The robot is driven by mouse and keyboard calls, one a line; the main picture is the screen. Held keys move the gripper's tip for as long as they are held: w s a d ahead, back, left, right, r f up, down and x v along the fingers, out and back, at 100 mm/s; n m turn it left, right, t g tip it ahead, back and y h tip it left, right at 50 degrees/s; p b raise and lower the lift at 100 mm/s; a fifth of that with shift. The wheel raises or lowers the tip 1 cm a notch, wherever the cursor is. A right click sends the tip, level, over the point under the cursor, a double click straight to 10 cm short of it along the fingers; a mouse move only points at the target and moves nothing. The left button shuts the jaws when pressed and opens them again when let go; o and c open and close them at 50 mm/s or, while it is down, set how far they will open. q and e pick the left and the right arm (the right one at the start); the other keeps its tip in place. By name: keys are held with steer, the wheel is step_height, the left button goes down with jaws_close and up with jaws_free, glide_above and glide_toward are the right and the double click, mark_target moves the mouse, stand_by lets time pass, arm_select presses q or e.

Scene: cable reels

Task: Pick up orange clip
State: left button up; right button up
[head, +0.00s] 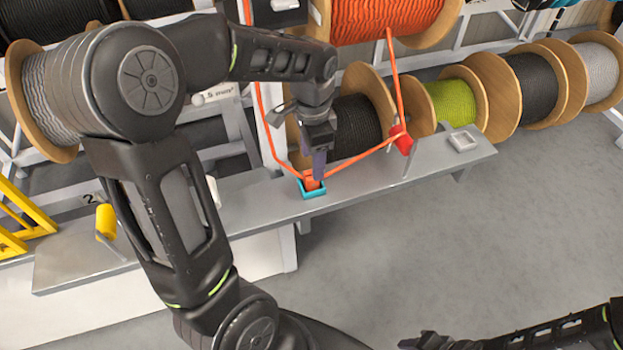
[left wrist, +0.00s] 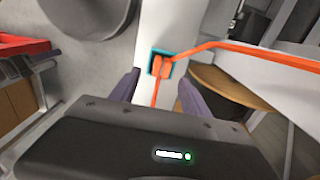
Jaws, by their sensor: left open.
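The orange clip (head: 311,183) sits in a small teal square holder (head: 314,193) on the grey shelf, with orange cord running up from it. In the left wrist view the clip (left wrist: 160,68) is upright in the teal holder (left wrist: 178,53), ahead of my fingers. My left gripper (head: 318,165) points down just above the clip and partly covers it in the head view.
The grey shelf (head: 250,205) also bears a red cord holder (head: 403,140), a white square tray (head: 464,142) and a yellow cylinder (head: 106,221). Orange cord hangs on both sides of my left gripper. Several cable reels (head: 455,103) stand behind. The floor in front is clear.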

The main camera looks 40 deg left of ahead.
mark_target(311, 181)
arm_select(q)
steer(key=shift+f, duration=0.1)
step_height(311, 181, down, 5)
steer(key=shift+a+f+p, duration=0.1)
steer(key=shift+a+p, duration=0.05)
steer(key=shift+p, duration=0.25)
steer(key=shift+c, duration=0.4)
jaws_close()
stand_by(0.5)
